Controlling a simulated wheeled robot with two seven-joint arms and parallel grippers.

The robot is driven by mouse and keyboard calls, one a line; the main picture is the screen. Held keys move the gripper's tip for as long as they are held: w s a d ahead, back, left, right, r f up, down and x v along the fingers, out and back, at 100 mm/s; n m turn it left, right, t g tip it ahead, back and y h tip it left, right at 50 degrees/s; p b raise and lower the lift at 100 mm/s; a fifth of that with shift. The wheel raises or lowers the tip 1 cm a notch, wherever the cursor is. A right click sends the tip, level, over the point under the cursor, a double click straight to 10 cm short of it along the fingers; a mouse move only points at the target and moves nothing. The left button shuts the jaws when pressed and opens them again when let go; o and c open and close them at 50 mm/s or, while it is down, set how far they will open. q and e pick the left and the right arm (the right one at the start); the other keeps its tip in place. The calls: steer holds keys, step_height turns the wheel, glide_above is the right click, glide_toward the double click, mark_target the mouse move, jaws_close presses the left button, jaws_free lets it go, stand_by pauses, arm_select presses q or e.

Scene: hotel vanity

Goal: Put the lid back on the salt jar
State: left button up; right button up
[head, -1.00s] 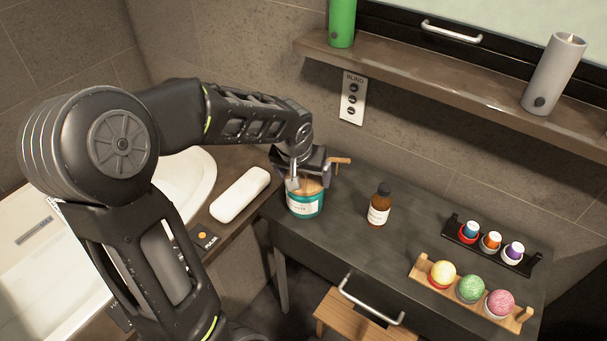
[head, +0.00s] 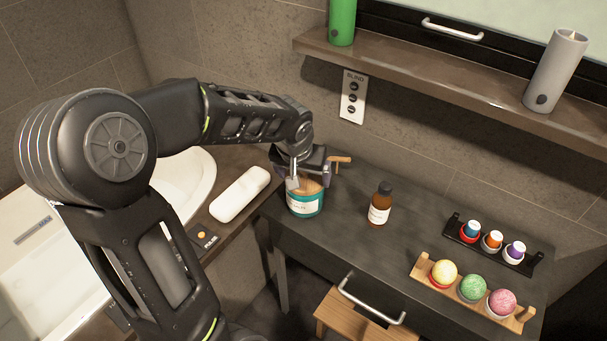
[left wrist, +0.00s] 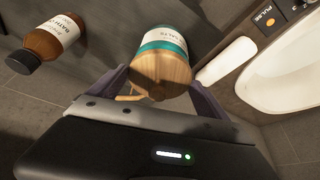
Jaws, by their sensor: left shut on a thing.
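The salt jar (head: 305,206), teal with a pale label, stands upright on the dark vanity top near its left end. It also shows in the left wrist view (left wrist: 162,40). The round wooden lid (head: 311,186) is at the jar's mouth, and in the left wrist view the lid (left wrist: 162,75) lines up with the jar. I cannot tell whether it is fully seated. My left gripper (head: 307,182) is above the jar, shut on the lid, with a finger (left wrist: 205,100) at either side. My right gripper is in neither view.
A brown bottle (head: 380,204) stands right of the jar. Racks with small colored pots (head: 491,240) and bath balls (head: 471,288) are farther right. A white rounded bar (head: 240,194) lies left, by the basin (head: 196,180). A shelf (head: 440,72) overhangs the back. A small wooden piece (head: 341,159) shows behind the gripper.

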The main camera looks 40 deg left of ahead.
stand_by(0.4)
arm_select(q)
steer(key=o, duration=1.3)
steer(key=shift+r, duration=0.1)
steer(key=shift+r+p, duration=2.35)
steer(key=shift+r, duration=1.05)
steer(key=shift+c, duration=0.2)
jaws_close()
